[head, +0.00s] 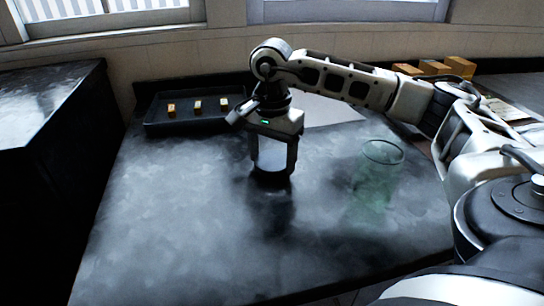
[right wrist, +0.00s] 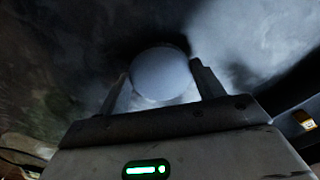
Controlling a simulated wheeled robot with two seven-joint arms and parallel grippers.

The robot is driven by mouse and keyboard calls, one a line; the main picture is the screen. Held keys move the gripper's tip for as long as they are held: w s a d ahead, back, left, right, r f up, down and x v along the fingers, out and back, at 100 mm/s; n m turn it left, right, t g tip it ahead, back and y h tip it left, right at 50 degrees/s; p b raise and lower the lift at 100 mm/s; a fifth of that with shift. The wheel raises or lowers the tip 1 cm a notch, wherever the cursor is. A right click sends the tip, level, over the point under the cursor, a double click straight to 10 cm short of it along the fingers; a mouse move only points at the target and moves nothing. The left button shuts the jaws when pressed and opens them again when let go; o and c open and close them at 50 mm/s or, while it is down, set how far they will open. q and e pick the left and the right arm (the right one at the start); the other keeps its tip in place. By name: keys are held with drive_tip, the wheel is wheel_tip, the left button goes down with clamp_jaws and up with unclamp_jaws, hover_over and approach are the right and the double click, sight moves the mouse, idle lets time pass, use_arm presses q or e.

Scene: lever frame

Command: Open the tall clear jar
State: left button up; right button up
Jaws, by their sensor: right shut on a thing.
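The tall clear jar (head: 375,185) is a greenish, see-through cylinder standing upright on the dark table, right of my right gripper. Its rim shows at the top, and I see no lid on it. My right gripper (head: 272,165) points down over the middle of the table, apart from the jar. It is shut on a pale grey round piece (head: 272,156), whose smooth round top shows between the fingers in the right wrist view (right wrist: 162,74). I cannot tell whether this piece touches the table. My left gripper is not in view.
A dark tray (head: 180,124) with small orange-brown blocks (head: 197,106) lies at the back left of the dark table (head: 170,210). A pale sheet (head: 325,110) lies behind my gripper. Tan boxes (head: 435,67) stand at the back right. The front left of the table is clear.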

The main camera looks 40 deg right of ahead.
sight(273, 161)
drive_tip(key=shift+f, duration=0.55)
drive_tip(key=shift+f, duration=0.1)
drive_tip(key=o, duration=1.1)
wheel_tip(273, 161, up, 12)
drive_tip(key=shift+r+p, duration=0.15)
drive_tip(key=shift+p, duration=0.15)
